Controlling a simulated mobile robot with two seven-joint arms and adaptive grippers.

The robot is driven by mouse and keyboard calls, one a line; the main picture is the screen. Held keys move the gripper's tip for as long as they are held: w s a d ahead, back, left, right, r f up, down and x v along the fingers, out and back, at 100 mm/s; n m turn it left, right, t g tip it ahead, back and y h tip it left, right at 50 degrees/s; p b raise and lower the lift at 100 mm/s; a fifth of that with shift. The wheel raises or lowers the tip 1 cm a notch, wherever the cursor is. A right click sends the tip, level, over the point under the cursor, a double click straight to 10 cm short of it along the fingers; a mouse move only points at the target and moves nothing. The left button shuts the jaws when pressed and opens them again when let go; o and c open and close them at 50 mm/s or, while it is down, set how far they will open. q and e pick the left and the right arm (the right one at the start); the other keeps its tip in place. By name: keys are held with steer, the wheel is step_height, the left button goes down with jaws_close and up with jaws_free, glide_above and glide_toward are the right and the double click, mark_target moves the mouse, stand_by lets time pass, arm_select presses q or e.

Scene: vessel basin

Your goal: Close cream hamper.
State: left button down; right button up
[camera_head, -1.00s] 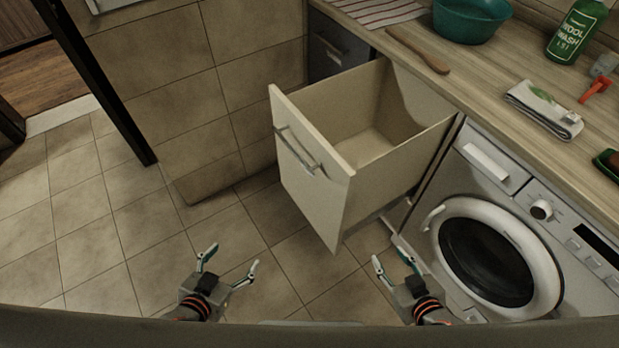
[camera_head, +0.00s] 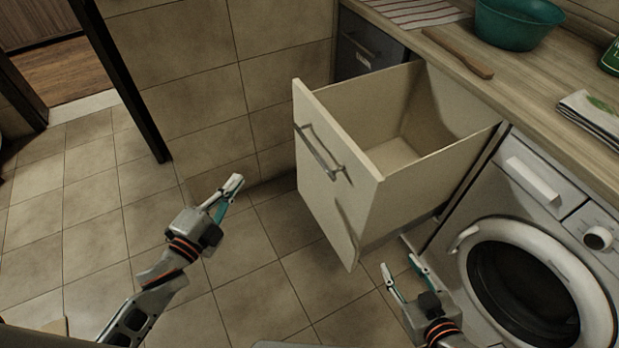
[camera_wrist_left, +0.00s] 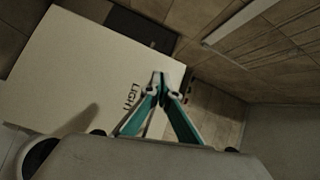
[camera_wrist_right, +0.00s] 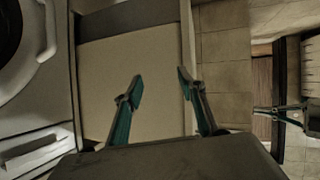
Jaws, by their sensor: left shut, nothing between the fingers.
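The cream hamper (camera_head: 340,205) is a tall pull-out drawer under the counter, standing well open with its inside showing. Its front has a metal bar handle (camera_head: 320,152). My left gripper (camera_head: 233,184) is shut and empty, left of the front and apart from it. In the left wrist view its fingertips (camera_wrist_left: 159,80) meet before a pale panel (camera_wrist_left: 75,75) marked "LIGHT". My right gripper (camera_head: 398,264) is open and empty, low in front of the hamper's right side, near the washing machine. In the right wrist view its spread fingers (camera_wrist_right: 160,85) show over a cream panel (camera_wrist_right: 135,75).
A white washing machine (camera_head: 525,180) stands right of the hamper. The wooden counter (camera_head: 520,85) above holds a teal bowl (camera_head: 517,22), a wooden utensil (camera_head: 458,52) and a folded cloth (camera_head: 595,115). A tiled wall is behind; the tiled floor at left is clear.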

arm_select(q)
steer(key=w+d+f+m+h+b, duration=0.1)
steer(key=w+d+m+h+b, duration=0.2)
steer(key=m, duration=0.7)
steer(key=m+g+h+b, duration=0.6)
steer(key=m+g+b, duration=0.15)
steer(key=m, duration=1.05)
glide_toward(317, 166)
steer(key=x, duration=0.7)
steer(key=shift+s+r, duration=0.1)
steer(key=shift+r, duration=0.05)
arm_select(e)
step_height(317, 166, down, 10)
steer(key=s+g, duration=0.1)
steer(key=s, duration=0.1)
steer(key=shift+s+a+r, duration=0.25)
steer(key=shift+a, duration=0.1)
